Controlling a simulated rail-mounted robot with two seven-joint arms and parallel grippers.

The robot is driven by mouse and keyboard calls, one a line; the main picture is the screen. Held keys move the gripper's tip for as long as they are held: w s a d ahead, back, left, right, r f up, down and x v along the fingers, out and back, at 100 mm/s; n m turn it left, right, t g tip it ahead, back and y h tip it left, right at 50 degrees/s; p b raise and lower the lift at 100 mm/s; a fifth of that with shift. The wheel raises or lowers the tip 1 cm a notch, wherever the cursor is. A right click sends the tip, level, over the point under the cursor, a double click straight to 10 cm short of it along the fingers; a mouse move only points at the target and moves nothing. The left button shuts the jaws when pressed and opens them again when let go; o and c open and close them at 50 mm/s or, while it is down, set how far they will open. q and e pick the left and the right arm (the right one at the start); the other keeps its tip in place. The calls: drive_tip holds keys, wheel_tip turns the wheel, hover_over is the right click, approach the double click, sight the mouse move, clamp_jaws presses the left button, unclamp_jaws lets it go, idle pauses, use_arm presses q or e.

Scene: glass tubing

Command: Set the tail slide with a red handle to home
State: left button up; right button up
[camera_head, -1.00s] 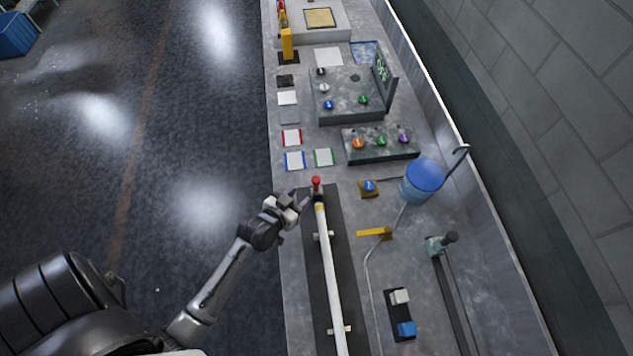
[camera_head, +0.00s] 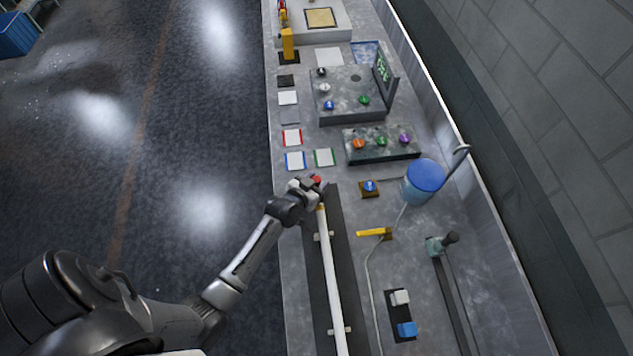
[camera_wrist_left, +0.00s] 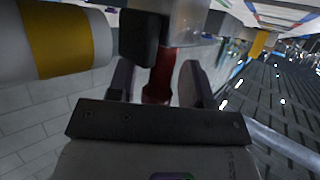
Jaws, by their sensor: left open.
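The tail slide's red handle (camera_head: 317,179) stands at the far end of a dark rail (camera_head: 347,265), just beyond the end of a long white tube (camera_head: 329,270) with a yellow band. My left gripper (camera_head: 311,184) is at the handle in the head view and partly covers it and the slide. In the left wrist view the red handle (camera_wrist_left: 160,80) lies between the two open fingers (camera_wrist_left: 158,82). I cannot tell whether a finger touches it. The tube's banded end (camera_wrist_left: 55,42) is close by at upper left there. My right gripper is not in view.
A blue-topped container (camera_head: 424,177), a yellow lever (camera_head: 372,233) and a blue button (camera_head: 369,186) are right of the rail. A knob panel (camera_head: 382,145) and coloured square pads (camera_head: 295,161) lie beyond it. The bench's left edge is close to my left arm.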

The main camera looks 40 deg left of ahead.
use_arm(q)
clamp_jaws()
idle(0.3)
drive_tip(key=shift+s+d+r+p, duration=0.2)
drive_tip(key=shift+s+d+p, duration=0.75)
drive_tip(key=shift+d+p, duration=0.2)
drive_tip(key=shift+s+d+f, duration=0.15)
drive_tip(key=shift+s+d, duration=0.1)
unclamp_jaws()
